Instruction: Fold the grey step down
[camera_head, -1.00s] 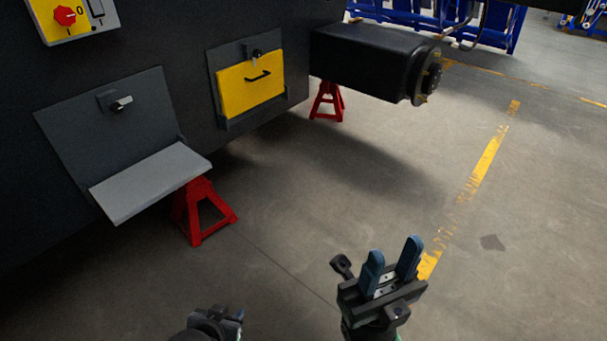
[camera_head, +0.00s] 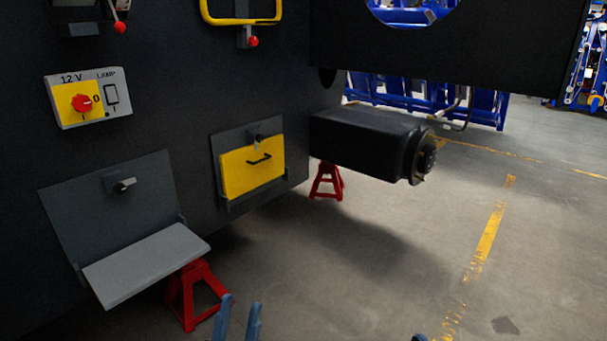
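The grey step (camera_head: 148,264) is at the lower left. Its light grey plate juts out from the bottom edge of a dark backing plate (camera_head: 105,205) on the chassis wall and lies roughly level. A small latch (camera_head: 123,185) sits on the backing plate, above and clear of the step. My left gripper (camera_head: 238,318) shows at the bottom edge as two blue fingers spread apart with nothing between them. It is to the right of the step and not touching it. Only a fingertip of my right gripper (camera_head: 419,338) shows at the bottom edge.
A yellow panel (camera_head: 252,172) with a black handle stands upright against the wall. Red stands (camera_head: 194,293) and (camera_head: 327,181) are under the chassis. A switch box (camera_head: 88,98) is above the step. A black housing (camera_head: 372,142) juts out. Floor at the right is clear.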

